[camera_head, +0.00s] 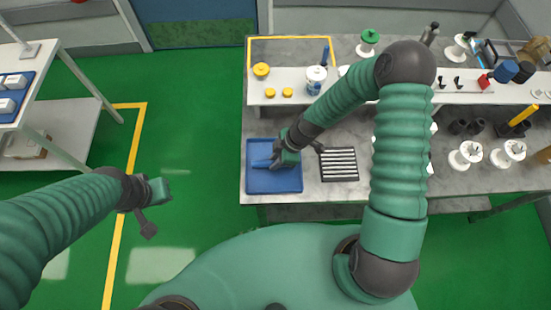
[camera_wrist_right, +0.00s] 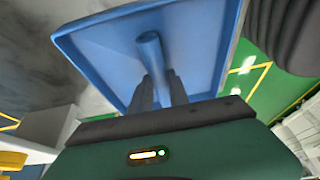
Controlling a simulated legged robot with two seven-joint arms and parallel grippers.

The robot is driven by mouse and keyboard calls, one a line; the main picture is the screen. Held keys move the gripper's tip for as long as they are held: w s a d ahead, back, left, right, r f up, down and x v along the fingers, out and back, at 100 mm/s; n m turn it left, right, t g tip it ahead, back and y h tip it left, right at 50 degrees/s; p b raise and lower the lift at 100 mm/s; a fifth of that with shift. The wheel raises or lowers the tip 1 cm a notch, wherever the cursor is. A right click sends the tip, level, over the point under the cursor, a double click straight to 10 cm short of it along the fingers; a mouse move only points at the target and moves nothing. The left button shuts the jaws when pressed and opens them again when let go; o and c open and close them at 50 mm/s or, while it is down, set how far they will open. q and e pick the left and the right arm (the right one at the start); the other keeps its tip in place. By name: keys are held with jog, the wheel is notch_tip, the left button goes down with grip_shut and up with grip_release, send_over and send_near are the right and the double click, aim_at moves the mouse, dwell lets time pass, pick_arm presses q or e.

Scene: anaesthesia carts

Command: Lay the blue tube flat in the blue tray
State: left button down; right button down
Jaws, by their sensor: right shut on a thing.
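The blue tray (camera_head: 285,185) lies at the left end of the grey work surface. My right gripper (camera_head: 272,160) is over the tray and is shut on the blue tube (camera_head: 262,163). In the right wrist view the tube (camera_wrist_right: 149,46) stands out between the two dark fingers (camera_wrist_right: 158,88), over the inside of the tray (camera_wrist_right: 215,50). I cannot tell whether the tube touches the tray floor. My left gripper (camera_head: 160,189) hangs over the green floor at the left, away from the bench; its jaw opening is not clear.
A black slotted rack (camera_head: 339,164) lies right of the tray. A white shelf (camera_head: 290,77) behind holds yellow caps (camera_head: 261,69), a white jar (camera_head: 316,79) and an upright blue item (camera_head: 325,55). White spools (camera_head: 466,153) stand at the right.

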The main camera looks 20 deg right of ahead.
jog(key=shift+s+f, duration=0.1)
jog(key=shift+f, duration=0.35)
jog(key=shift+d+f, duration=0.15)
jog(key=shift+d, duration=0.05)
jog(key=c, duration=1.3)
grip_release()
jog(key=shift+d, duration=0.15)
pick_arm(q)
jog(key=shift+s+d+r, duration=0.15)
jog(key=shift+d, duration=0.1)
pick_arm(e)
jog(key=shift+o, duration=0.2)
pick_arm(q)
jog(key=shift+a, duration=0.15)
